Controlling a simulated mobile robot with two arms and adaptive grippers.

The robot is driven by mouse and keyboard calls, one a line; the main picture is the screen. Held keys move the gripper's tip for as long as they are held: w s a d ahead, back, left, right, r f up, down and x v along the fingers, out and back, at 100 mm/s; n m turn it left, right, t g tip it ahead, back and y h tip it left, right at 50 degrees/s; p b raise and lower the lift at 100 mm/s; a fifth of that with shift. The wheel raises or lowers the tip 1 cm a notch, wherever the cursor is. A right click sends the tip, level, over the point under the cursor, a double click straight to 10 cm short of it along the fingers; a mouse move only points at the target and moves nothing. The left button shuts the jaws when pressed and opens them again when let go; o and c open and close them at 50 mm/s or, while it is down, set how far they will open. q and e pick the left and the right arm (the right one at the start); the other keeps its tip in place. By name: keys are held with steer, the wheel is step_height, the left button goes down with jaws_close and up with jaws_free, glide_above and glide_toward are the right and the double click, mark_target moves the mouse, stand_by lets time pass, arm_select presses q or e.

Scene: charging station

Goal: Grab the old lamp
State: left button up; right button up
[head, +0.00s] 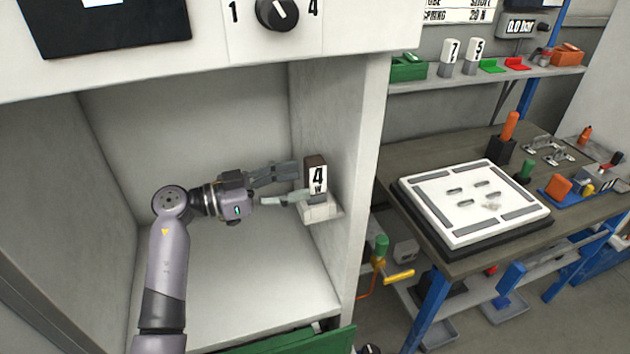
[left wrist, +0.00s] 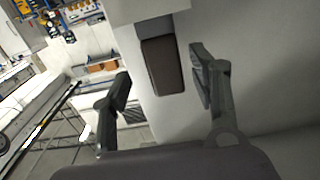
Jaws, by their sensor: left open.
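The old lamp, a dark brown block with a white label reading "4 W" (head: 316,173), stands upright in a pale holder (head: 320,210) on the right inner wall of the white booth. My left gripper (head: 298,184) is inside the booth, open, with its fingertips pointing right, close to the lamp's left side. In the left wrist view the lamp (left wrist: 163,66) shows as a dark block between the two open fingers, with a visible gap on each side. I cannot tell whether the fingertips reach around it. My right gripper is not in view.
The booth's right wall (head: 350,170) stands close beside the lamp. A dial (head: 277,12) is on the panel above. To the right, a workbench (head: 400,160) holds a white slotted plate (head: 475,203) and tools. The booth floor (head: 250,290) is clear around my arm.

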mark_target(306, 181)
arm_select(q)
steer(key=x, duration=0.1)
steer(key=p+x, duration=0.1)
steer(key=x, duration=0.2)
steer(key=shift+w+d+f, duration=0.25)
steer(key=shift+w+f, duration=0.1)
steer(key=shift+f, duration=0.05)
steer(key=shift+d, duration=0.25)
steer(key=shift+a, duration=0.1)
steer(key=shift+c, duration=0.8)
steer(key=c, duration=1.1)
steer(key=shift+c, duration=0.2)
